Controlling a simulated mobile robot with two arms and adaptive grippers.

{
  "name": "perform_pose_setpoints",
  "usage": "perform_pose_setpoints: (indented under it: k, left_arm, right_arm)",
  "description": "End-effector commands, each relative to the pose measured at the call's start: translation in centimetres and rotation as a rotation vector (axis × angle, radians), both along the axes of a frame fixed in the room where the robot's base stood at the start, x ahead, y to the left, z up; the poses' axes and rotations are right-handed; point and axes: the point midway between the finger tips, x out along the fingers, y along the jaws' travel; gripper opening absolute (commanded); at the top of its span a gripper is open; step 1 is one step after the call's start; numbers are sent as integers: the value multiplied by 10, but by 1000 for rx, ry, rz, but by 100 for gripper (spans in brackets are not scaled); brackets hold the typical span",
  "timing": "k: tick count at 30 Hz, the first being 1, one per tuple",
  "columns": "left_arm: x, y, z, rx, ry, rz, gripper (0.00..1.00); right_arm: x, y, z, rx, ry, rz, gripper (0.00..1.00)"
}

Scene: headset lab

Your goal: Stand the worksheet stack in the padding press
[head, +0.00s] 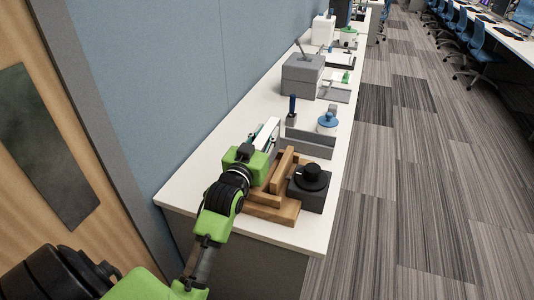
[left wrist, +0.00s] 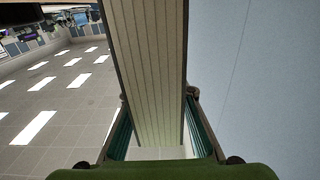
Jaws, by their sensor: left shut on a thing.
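My left gripper (head: 262,140) is over the near part of the white counter, shut on the worksheet stack (head: 268,131). In the left wrist view the stack (left wrist: 145,70) is a thick pale block with lined edges, between the two fingers of the gripper (left wrist: 158,135). The wooden frame that looks like the padding press (head: 272,206) stands on the counter just below and to the right of the gripper in the head view. My gripper and arm hide part of the frame. The gap between stack and frame cannot be judged. My right gripper is not in view.
A dark grey box with a black knob (head: 311,179) stands right beside the wooden frame. Behind are a grey tray (head: 312,146), a blue-topped round item (head: 327,122) and a grey box with a lever (head: 302,78). A blue partition (head: 170,90) borders the counter (head: 190,180) on the left.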

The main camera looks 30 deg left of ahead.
Motion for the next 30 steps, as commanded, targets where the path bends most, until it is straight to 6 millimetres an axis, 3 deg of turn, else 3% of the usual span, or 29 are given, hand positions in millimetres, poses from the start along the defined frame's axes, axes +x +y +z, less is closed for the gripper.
perform_pose_setpoints:
  k: [3, 6, 12, 24, 25, 26, 30]
  left_arm:
    - [0, 0, -10, 1, -5, 0, 0]
    - [0, 0, -21, 1, -3, 0, 0]
    - [0, 0, -47, 0, -3, 0, 0]
    - [0, 0, -52, 0, -6, 0, 0]
    - [0, 0, -53, -1, -2, 0, 31]
    - [0, 0, -53, 0, -2, 0, 39]
    - [0, 0, -53, 0, -2, 0, 40]
  right_arm:
    - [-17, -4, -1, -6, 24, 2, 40]
    - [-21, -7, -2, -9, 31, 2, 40]
    - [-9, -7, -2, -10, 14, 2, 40]
    - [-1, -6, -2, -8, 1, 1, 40]
    - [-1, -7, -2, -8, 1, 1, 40]
    - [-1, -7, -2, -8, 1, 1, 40]
    - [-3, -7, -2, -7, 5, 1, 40]
